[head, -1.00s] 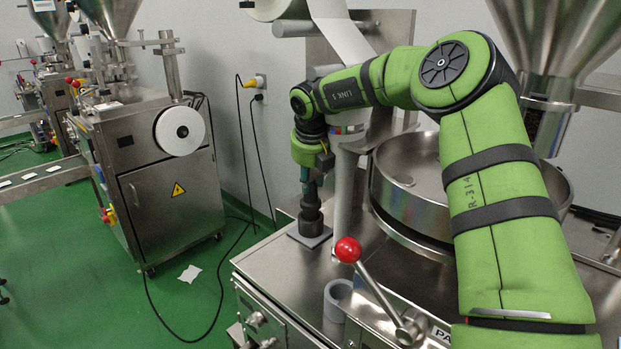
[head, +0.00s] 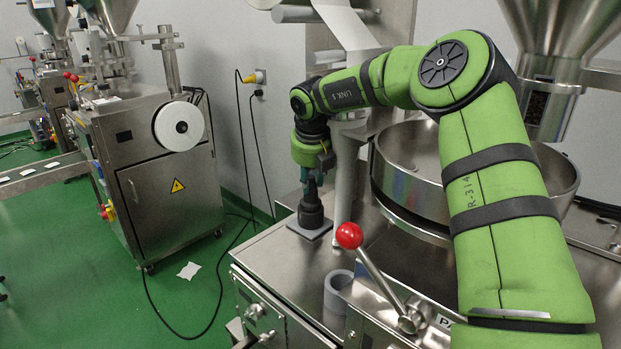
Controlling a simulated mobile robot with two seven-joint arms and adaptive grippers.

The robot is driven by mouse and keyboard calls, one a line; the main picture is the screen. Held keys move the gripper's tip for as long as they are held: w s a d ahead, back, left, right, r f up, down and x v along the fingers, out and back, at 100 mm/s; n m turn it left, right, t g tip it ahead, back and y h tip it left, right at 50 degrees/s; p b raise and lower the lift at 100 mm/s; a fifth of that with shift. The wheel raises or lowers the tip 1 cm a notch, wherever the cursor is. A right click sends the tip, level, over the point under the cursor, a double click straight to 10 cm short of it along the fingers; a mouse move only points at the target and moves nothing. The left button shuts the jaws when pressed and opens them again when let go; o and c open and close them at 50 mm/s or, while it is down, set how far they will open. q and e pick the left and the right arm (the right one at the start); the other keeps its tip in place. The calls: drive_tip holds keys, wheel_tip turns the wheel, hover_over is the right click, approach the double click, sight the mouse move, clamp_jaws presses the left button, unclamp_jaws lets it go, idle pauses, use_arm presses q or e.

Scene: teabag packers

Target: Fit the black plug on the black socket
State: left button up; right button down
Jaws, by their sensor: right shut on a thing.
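The black socket (head: 311,216) stands upright on a small grey plate (head: 304,232) at the back left corner of the steel machine top. My right gripper (head: 312,181) points straight down over it and is shut on the black plug (head: 311,194). The plug is directly above the socket and looks in line with it. At this size I cannot tell whether the plug is seated, only touching, or slightly above; the two dark parts merge. The fingers are small and partly dark against the plug. My left gripper is not in view.
A lever with a red ball (head: 349,235) and a grey ring (head: 338,291) stand in front. A round steel bowl (head: 405,193) is right of the gripper, beside a pale upright post (head: 346,185). A wall socket (head: 259,76) holds cables.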

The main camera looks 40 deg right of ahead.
drive_tip(key=shift+f, duration=0.2)
drive_tip(key=c, duration=0.9)
unclamp_jaws()
drive_tip(key=v, duration=0.7)
drive_tip(key=shift+s+a+r, duration=0.1)
drive_tip(key=shift+r, duration=0.15)
